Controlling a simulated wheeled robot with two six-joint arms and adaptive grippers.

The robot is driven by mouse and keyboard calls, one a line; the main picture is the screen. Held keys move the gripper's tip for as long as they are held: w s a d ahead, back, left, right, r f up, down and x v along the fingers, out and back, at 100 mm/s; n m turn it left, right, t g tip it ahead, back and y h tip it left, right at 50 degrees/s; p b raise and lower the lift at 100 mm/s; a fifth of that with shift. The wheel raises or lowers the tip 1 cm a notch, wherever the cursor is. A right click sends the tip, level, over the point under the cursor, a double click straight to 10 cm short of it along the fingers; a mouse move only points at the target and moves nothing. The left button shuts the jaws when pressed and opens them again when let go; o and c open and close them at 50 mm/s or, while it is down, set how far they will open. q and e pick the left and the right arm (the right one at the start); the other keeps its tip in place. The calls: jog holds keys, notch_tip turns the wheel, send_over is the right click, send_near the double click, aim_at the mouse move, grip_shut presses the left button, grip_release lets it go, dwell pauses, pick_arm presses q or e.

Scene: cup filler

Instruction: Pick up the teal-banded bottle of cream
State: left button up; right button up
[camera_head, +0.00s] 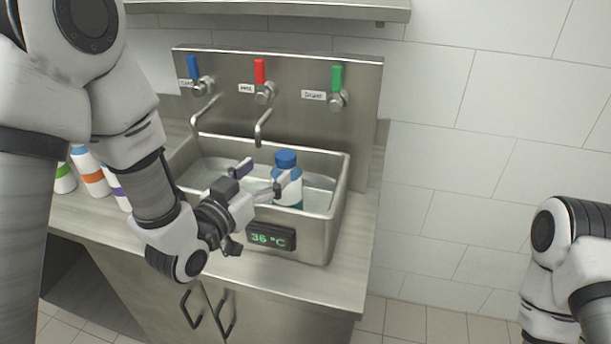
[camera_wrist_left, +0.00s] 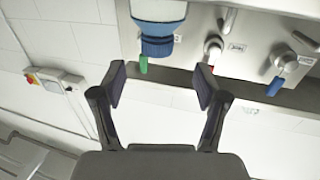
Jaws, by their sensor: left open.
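The teal-banded bottle (camera_head: 289,187) with its blue cap (camera_head: 286,157) stands upright in the steel sink basin. My left gripper (camera_head: 262,174) is open at the basin, with one finger overlapping the bottle in the head view. In the left wrist view the bottle (camera_wrist_left: 158,12) shows upside down at the top edge, cap toward the gripper. The open fingers (camera_wrist_left: 160,85) have empty space between them there, and the bottle is just beyond their tips. I cannot tell whether a finger touches it. My right gripper is out of view.
The basin's rim (camera_head: 330,214) surrounds the bottle, with a temperature display (camera_head: 270,239) reading 36 °C on its front. Two spouts (camera_head: 263,127) hang over it, below blue, red and green levers (camera_head: 338,77). Banded bottles (camera_head: 92,175) stand left on the counter, partly hidden by my arm.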

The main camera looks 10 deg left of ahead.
aim_at(285, 154)
pick_arm(q)
jog(key=w, duration=0.1)
jog(key=w+d+p, duration=0.1)
jog(key=w+r+p, duration=0.1)
jog(key=shift+w+d+r, duration=0.1)
jog(key=shift+w+d, duration=0.2)
jog(key=shift+w, duration=0.05)
jog(key=w, duration=0.2)
jog(key=w+p, duration=0.1)
jog(key=shift+d+f, duration=0.35)
jog(key=shift+f, duration=0.05)
jog(key=shift+w+f, duration=0.2)
jog(key=shift+w, duration=0.1)
jog(key=shift+s+r, duration=0.15)
jog(key=shift+s, duration=0.2)
jog(key=c, duration=0.8)
jog(key=shift+w, duration=0.1)
grip_shut()
